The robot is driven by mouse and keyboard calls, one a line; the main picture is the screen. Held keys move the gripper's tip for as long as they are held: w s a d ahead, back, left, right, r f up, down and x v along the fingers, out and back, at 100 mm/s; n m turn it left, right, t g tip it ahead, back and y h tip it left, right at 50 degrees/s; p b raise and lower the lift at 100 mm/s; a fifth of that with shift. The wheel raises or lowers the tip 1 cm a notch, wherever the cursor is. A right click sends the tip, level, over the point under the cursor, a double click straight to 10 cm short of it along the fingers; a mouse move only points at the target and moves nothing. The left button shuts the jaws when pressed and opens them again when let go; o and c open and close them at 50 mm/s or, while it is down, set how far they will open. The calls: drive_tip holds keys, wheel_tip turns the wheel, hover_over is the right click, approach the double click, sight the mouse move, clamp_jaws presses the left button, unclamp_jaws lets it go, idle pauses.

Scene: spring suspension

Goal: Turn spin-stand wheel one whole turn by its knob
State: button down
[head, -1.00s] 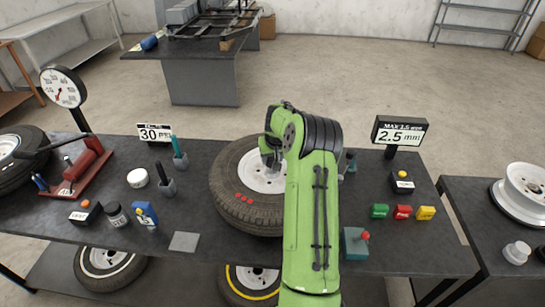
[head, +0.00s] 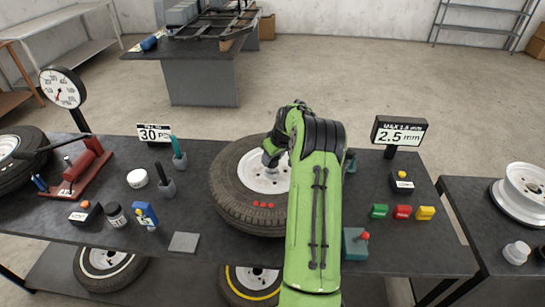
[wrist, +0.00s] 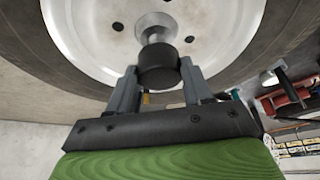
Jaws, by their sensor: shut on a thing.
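The spin-stand wheel (head: 232,198) lies flat on the dark bench, a black tyre on a white rim (head: 258,182). My gripper (head: 270,157) is over the far left part of the rim, and my green arm covers the wheel's right side. In the wrist view, my gripper (wrist: 158,72) is shut on the black knob (wrist: 158,66), one finger on each side. The knob's pale stem joins the white rim (wrist: 100,35). The knob is hidden in the head view.
A display reading 2.5 mm (head: 400,134) stands behind right, above a small dark box (head: 402,183). Green, red and yellow blocks (head: 402,212) sit at right. A grey plate (head: 184,243) lies front left.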

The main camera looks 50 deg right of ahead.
drive_tip(key=shift+n, duration=0.6)
drive_tip(key=shift+n+y, duration=0.3)
drive_tip(key=shift+y, duration=0.1)
drive_tip(key=shift+c, duration=2.4)
unclamp_jaws()
drive_tip(key=v, duration=1.6)
drive_tip(key=shift+p, duration=0.3)
drive_tip(key=shift+f, duration=0.1)
